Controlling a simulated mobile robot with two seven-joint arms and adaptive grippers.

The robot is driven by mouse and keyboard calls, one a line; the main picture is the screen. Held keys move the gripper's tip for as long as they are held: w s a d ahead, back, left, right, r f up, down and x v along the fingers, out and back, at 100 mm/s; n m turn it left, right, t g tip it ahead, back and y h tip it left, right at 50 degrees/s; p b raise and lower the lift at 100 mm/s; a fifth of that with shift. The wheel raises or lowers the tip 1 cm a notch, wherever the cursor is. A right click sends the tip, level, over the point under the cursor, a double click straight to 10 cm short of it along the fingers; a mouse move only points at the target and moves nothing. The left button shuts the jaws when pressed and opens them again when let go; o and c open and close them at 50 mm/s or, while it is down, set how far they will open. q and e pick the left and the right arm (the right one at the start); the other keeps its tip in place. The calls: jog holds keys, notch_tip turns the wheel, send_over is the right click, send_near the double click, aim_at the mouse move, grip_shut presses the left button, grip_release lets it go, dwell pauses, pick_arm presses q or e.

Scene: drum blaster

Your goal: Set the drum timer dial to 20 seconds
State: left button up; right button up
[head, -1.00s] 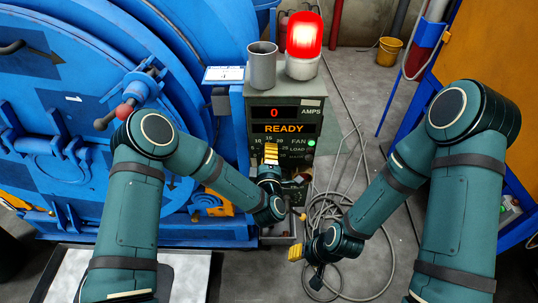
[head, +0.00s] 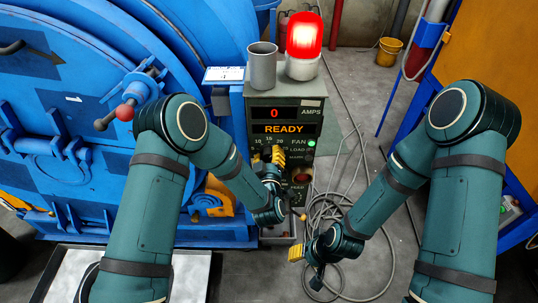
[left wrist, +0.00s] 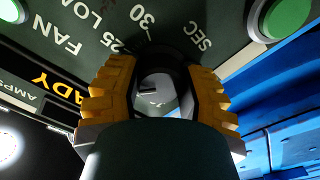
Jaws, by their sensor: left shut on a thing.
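The control box (head: 259,98) stands in the middle of the head view, its display reading 0 AMPS and READY. The timer scale (head: 268,140) shows 10, 15 and 20 above my left gripper (head: 279,156). In the left wrist view, the yellow fingers of my left gripper (left wrist: 163,98) are on both sides of the dark timer dial (left wrist: 165,58), shut on it. The marks 25, 30 and SEC show beside the dial. The dial's pointer setting cannot be read. My right gripper (head: 297,254) hangs low, away from the box; its finger gap is unclear.
A red beacon (head: 303,40) and a grey cup (head: 262,68) stand on top of the box. A green button (head: 311,143) is right of the dial. A blue drum machine (head: 60,130) fills the left. Loose grey cable (head: 325,212) lies on the floor.

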pick_arm(q)
jog(key=shift+r+m, duration=0.1)
jog(key=shift+m, duration=0.3)
jog(key=o, duration=1.2)
jog(key=s, duration=1.2)
